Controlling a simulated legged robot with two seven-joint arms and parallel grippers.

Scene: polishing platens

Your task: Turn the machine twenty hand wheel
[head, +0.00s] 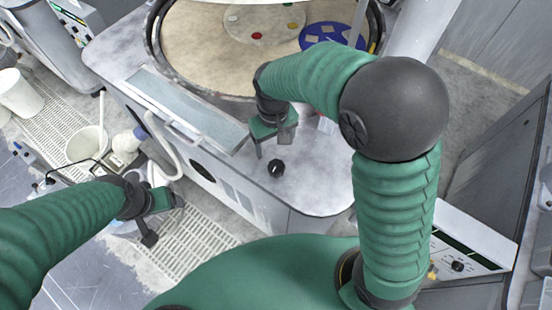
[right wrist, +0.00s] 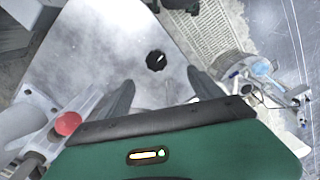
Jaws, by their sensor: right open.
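A small round black knob with a light mark (head: 276,168) sits on the grey top of the machine (head: 318,185), near its front corner. It is the only wheel-like control on that top, and I read no number on it. My right gripper (head: 272,142) is open and empty, just behind and above the knob. In the right wrist view the knob (right wrist: 156,60) shows beyond and between the two spread fingertips (right wrist: 160,78), apart from both. My left gripper (head: 165,220) is low at the left, over the floor grating, its fingers apart with nothing between them.
A large round platen (head: 205,50) with coloured pieces and a blue disc (head: 333,37) lies behind the knob. A red button (right wrist: 68,123) is close to the right gripper's side. White buckets (head: 86,145) stand at left. A panel with knobs (head: 465,245) is at right.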

